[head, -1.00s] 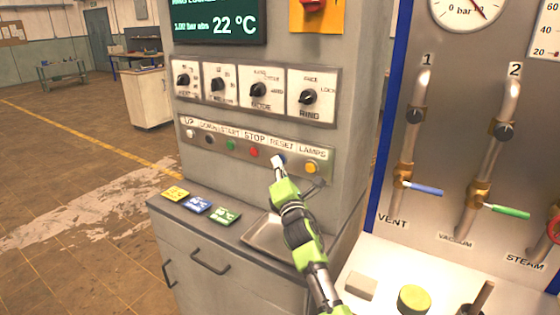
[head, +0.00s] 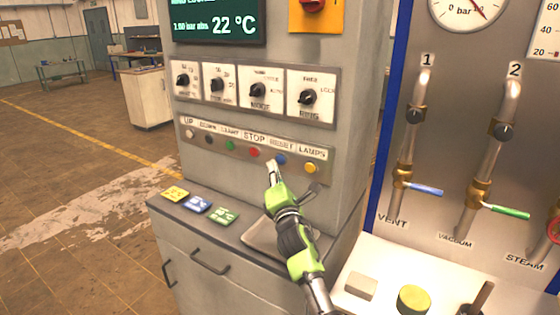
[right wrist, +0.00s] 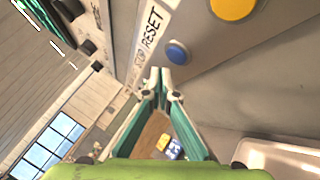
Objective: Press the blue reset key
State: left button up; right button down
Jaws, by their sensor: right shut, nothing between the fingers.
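The blue reset key (head: 281,160) sits in the row of keys on the cabinet front, under the RESET label. It also shows in the right wrist view (right wrist: 177,52), just beyond and above the fingertips. My right gripper (head: 271,165) is shut and empty, with its tips just left of and below the blue key in the head view. In the right wrist view the closed fingertips (right wrist: 163,88) show apart from the key. The red STOP key (head: 254,153) is to the left and the yellow LAMPS key (head: 310,168) to the right. My left gripper is not in view.
Rotary knobs (head: 259,90) sit above the key row. Below are a ledge with yellow, blue and green tags (head: 197,205) and a shallow tray (head: 256,236). A pipe panel with valves (head: 425,190) stands at right.

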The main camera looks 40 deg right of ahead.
jog(key=shift+s+a, duration=0.3)
jog(key=shift+a, duration=0.35)
jog(key=shift+s+a, duration=0.25)
jog(key=shift+a, duration=0.4)
jog(key=shift+s+a, duration=0.3)
jog(key=shift+a, duration=0.35)
